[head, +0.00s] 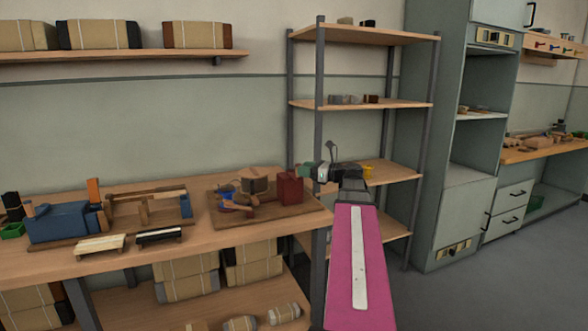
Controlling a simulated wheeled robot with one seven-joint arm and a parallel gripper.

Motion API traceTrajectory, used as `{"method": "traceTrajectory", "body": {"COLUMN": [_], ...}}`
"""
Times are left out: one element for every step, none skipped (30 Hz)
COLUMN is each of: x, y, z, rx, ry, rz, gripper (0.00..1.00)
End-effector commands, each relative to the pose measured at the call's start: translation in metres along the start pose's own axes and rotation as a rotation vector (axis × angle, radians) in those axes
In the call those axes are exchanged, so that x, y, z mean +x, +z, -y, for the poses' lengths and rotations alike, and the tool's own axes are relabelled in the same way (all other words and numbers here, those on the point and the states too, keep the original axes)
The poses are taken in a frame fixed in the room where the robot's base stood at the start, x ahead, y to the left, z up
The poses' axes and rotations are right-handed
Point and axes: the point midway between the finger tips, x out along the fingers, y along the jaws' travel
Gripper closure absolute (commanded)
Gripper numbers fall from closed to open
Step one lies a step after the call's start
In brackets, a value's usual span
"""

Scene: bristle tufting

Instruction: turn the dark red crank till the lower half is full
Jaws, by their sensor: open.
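On the bench a brown base board (300,217) carries a small machine. A dark red block (290,188) stands at its right, and a tan and brown drum-like part (254,180) stands near its middle. A reddish-brown bar (238,207) lies low at its left front, beside small blue parts. Which of the dark red parts is the crank, and how full the lower half is, is too small to tell. My gripper (316,171) is open, just right of and above the dark red block, seemingly apart from it.
A blue machine (62,222) and a wooden frame (148,207) stand at the bench's left. A pale brush (101,245) and a dark brush (159,236) lie at the front edge. A metal-post shelf (320,90) stands close behind my arm. Wrapped bundles (186,275) fill the lower shelf.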

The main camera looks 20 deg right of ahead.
Motion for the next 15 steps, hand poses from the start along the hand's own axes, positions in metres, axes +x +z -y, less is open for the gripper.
{"method": "traceTrajectory", "body": {"x": [0.01, 0.015, 0.021, 0.025, 0.029, 0.034, 0.037, 0.039, 0.042, 0.044, 0.046, 0.048, 0.048, 0.049, 0.05], "y": [0.0, 0.0, 0.0, 0.0, 0.0, 0.0, 0.0, 0.0, 0.0, 0.0, 0.0, 0.0, 0.0, 0.0, 0.0], "z": [0.001, 0.001, 0.001, 0.0, 0.0, 0.001, 0.001, 0.001, 0.001, 0.0, 0.0, 0.0, 0.0, 0.0, 0.0], "rx": [0.0, 0.0, 0.0, 0.0, 0.0, 0.0, 0.0, 0.0, 0.0, 0.0, 0.0, 0.0, 0.0, -0.001, 0.0], "ry": [0.002, 0.002, 0.002, 0.002, 0.002, 0.001, 0.001, 0.001, 0.001, 0.001, 0.001, 0.001, 0.0, 0.0, 0.0], "rz": [0.0, 0.0, -0.001, -0.001, -0.001, -0.001, -0.001, -0.001, -0.001, -0.001, -0.001, -0.001, -0.001, -0.001, -0.001], "gripper": [0.49, 0.49, 0.49, 0.49, 0.49, 0.49, 0.49, 0.49, 0.49, 0.49, 0.49, 0.49, 0.49, 0.49, 0.49]}}
